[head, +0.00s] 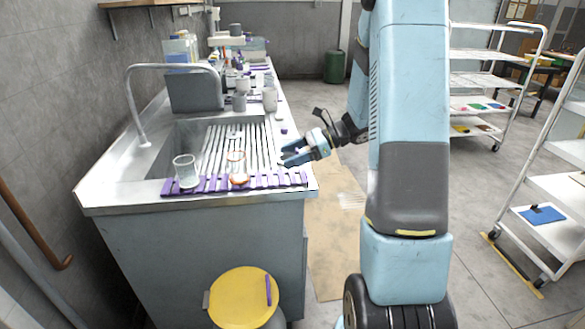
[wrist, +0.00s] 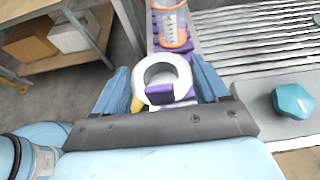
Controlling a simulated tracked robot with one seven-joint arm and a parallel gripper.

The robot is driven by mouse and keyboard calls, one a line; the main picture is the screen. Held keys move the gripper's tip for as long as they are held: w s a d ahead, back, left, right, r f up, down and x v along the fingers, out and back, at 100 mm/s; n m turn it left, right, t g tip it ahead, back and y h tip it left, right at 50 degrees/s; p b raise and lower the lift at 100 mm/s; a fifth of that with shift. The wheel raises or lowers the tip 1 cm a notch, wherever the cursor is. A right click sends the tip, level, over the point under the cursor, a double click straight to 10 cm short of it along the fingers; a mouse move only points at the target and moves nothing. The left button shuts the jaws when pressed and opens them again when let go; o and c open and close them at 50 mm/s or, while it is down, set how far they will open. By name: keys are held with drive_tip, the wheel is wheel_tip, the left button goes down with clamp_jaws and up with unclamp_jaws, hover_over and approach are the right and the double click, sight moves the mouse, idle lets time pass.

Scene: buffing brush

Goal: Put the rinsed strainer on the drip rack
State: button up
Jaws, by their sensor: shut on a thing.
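My gripper (head: 292,156) reaches in from the right over the right edge of the sink counter. In the wrist view my gripper (wrist: 163,84) has its blue fingers on either side of a pale ring-shaped thing, which I take to be the strainer (wrist: 184,68). A purple piece shows at its near side; I cannot tell whether it belongs to it. No mesh can be made out. The strainer is not clear in the head view. The purple slatted drip rack (head: 290,180) lies along the counter's front edge; part of it also shows in the wrist view (wrist: 187,46).
A clear glass (head: 186,170) and an orange-rimmed glass (head: 237,168) stand on the rack's left and middle. A teal knob-like thing (wrist: 293,101) lies on the counter.

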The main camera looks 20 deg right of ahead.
sight(291, 176)
drive_tip(key=shift+w+d+f, duration=0.15)
drive_tip(key=shift+w+f, duration=0.35)
drive_tip(key=shift+f, duration=0.15)
drive_tip(key=shift+w+d+f, duration=0.15)
drive_tip(key=shift+w+f, duration=0.35)
drive_tip(key=shift+f, duration=0.15)
drive_tip(key=shift+w+f, duration=0.1)
drive_tip(key=shift+f, duration=1.5)
drive_tip(key=o, duration=1.1)
drive_tip(key=shift+f, duration=0.1)
